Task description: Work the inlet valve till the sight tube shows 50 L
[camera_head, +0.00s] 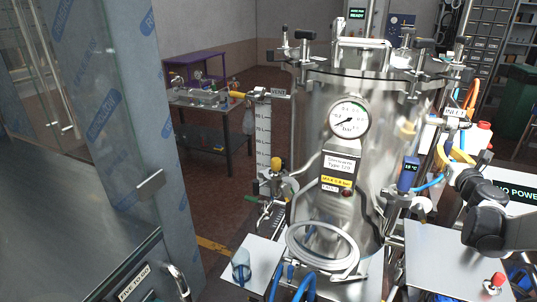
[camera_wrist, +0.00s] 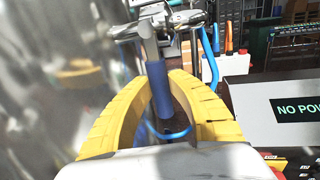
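The steel tank (camera_head: 320,115) stands at the centre of the head view. The inlet label (camera_head: 455,112) is at its upper right, just above my yellow-fingered gripper (camera_head: 450,152). In the wrist view, a blue-sleeved lever (camera_wrist: 158,88) with a metal end lies between my gripper's fingers (camera_wrist: 160,82). The fingertips are close on both sides of it. I cannot tell whether they press on it. The valve body is mostly hidden in the head view. The sight tube with its white scale (camera_head: 263,135) is left of the tank; its level is too small to read.
A pressure gauge (camera_head: 348,120) is on the tank front. A glass door (camera_head: 115,110) stands at left.

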